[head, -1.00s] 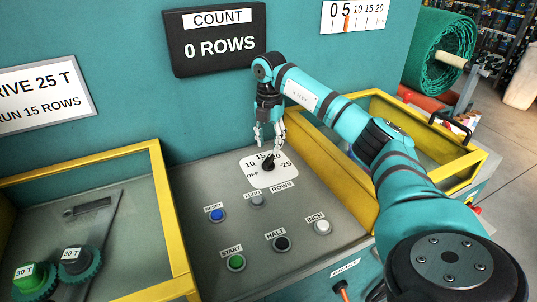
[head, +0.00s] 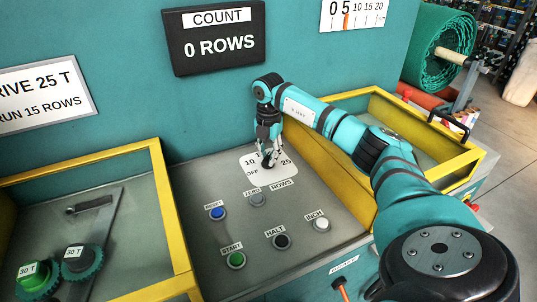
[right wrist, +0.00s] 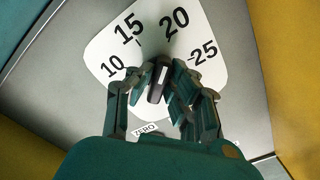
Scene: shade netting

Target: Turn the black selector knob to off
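The black selector knob (head: 267,163) sits on a white dial plate (head: 286,174) on the sloping grey panel. In the right wrist view the knob (right wrist: 157,84) has a pale line and stands roughly upright in the picture, its far end toward the gap between 15 and 20. My right gripper (head: 269,160) reaches down over the dial. In the right wrist view its fingers (right wrist: 160,74) close in on both sides of the knob. The OFF mark shows in the head view, left of the knob; my fingers hide it in the wrist view. My left gripper is out of view.
Blue RESET (head: 217,213), grey ZERO (head: 257,199), green START (head: 236,260), black HALT (head: 281,241) and white INCH (head: 321,224) buttons sit below the dial. Yellow-framed bays flank the panel. The display (head: 214,40) reads 0 ROWS.

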